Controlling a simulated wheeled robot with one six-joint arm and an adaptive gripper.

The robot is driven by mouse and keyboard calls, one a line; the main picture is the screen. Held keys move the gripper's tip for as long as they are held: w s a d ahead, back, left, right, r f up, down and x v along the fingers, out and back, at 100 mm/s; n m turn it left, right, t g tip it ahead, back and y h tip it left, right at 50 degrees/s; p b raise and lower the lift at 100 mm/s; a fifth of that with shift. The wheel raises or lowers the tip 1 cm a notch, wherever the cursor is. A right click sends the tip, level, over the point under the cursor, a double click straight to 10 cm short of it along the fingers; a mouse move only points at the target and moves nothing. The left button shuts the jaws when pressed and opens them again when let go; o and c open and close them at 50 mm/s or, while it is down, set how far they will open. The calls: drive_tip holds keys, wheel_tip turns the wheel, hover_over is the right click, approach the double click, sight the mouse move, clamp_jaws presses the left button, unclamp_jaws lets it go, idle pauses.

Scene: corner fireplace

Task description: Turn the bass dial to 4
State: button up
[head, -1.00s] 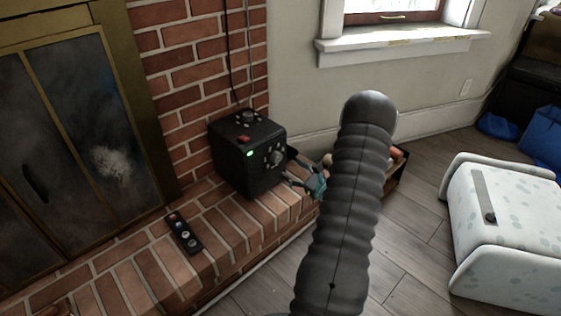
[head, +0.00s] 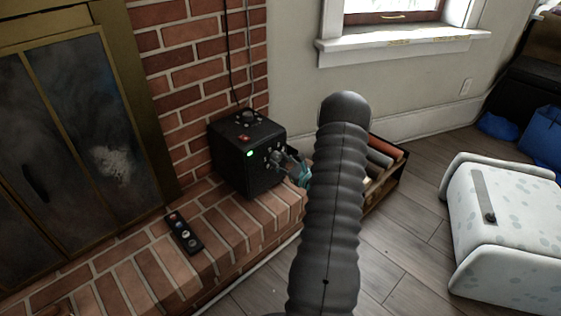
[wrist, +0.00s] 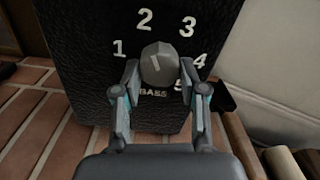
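The black speaker box (head: 240,165) stands on the brick hearth, with a small green light on its front. In the wrist view its front (wrist: 85,70) carries a grey faceted bass dial (wrist: 160,62), with the label BASS below and white numbers 1 to 5 around it. A pale mark on the dial leans up and left, roughly between 1 and 2. My gripper (wrist: 160,72) is open, with one fingertip on each side of the dial. Small gaps seem to show, but contact is hard to tell. In the head view my gripper (head: 285,163) is at the speaker's front.
A dark remote (head: 183,232) lies on the hearth (head: 150,270) left of the speaker. A wooden crate of logs (head: 388,165) stands on the floor behind my arm. A white spotted stool (head: 510,225) is at the right. Cables run up the brick wall behind the speaker.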

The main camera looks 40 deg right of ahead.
drive_tip(key=c, duration=0.3)
drive_tip(key=shift+c, duration=0.2)
drive_tip(key=m, duration=0.4)
drive_tip(key=shift+a+m+p, duration=0.1)
drive_tip(key=shift+m+p, duration=0.2)
drive_tip(key=m+p, duration=0.1)
drive_tip(key=m, duration=0.4)
drive_tip(key=shift+a+r+p, duration=0.1)
drive_tip(key=shift+r+p, duration=0.05)
drive_tip(key=shift+p, duration=0.15)
drive_tip(key=m+p, duration=0.2)
drive_tip(key=m, duration=0.4)
drive_tip(key=shift+r+m, duration=0.15)
drive_tip(key=shift+m, duration=0.25)
drive_tip(key=m+p, duration=0.2)
drive_tip(key=m, duration=0.2)
drive_tip(key=shift+m, duration=0.4)
